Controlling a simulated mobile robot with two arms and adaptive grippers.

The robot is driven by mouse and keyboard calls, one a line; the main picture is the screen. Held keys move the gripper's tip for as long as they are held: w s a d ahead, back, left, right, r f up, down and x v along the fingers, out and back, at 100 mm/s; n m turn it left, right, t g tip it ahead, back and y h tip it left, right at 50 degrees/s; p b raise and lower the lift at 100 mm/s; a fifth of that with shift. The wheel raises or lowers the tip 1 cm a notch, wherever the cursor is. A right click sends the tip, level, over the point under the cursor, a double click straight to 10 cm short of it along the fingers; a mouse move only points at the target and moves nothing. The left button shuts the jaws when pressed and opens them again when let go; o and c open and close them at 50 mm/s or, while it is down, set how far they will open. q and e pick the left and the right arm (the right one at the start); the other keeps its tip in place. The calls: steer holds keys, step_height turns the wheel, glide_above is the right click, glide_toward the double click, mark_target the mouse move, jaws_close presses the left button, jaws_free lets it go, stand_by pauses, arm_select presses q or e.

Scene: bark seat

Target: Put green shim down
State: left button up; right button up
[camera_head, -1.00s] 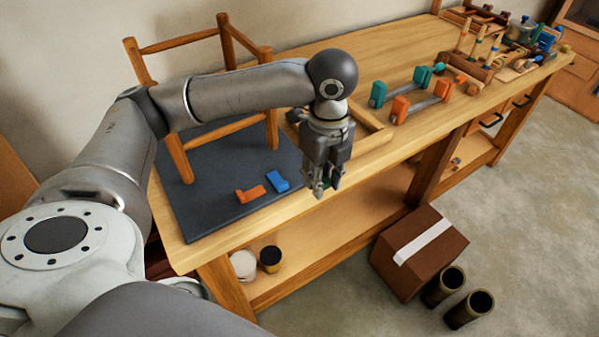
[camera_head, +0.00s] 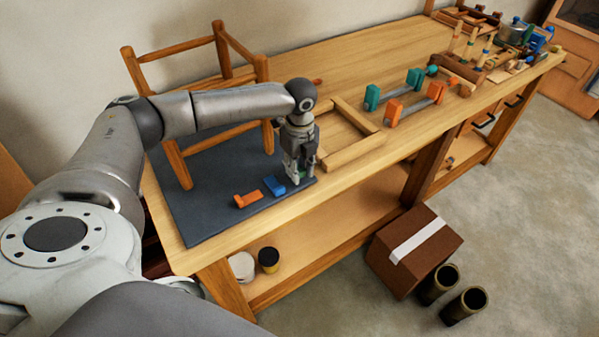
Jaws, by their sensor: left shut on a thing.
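My left gripper (camera_head: 298,179) points down over the right end of the dark mat (camera_head: 215,215) on the workbench. It is shut on the green shim (camera_head: 302,174), of which only a small part shows between the fingers. The shim is at or just above the mat; I cannot tell if it touches. A blue shim (camera_head: 274,186) lies on the mat just left of the gripper. An orange shim (camera_head: 249,197) lies left of the blue one. My right gripper is not in view.
A wooden stool frame (camera_head: 173,160) stands on the mat behind the shims. A wooden frame (camera_head: 350,152) lies right of the gripper. Orange clamps (camera_head: 394,112) and green clamps (camera_head: 372,97) stand farther right. A cardboard box (camera_head: 415,255) is on the floor.

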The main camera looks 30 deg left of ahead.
mark_target(300, 170)
arm_select(q)
step_height(300, 170, down, 2)
steer(key=shift+s, duration=0.1)
steer(key=shift+f, duration=0.15)
steer(key=shift+f, duration=0.1)
steer(key=o, duration=0.7)
step_height(300, 170, up, 12)
steer(key=b, duration=0.1)
steer(key=shift+b, duration=0.3)
steer(key=shift+d, duration=0.1)
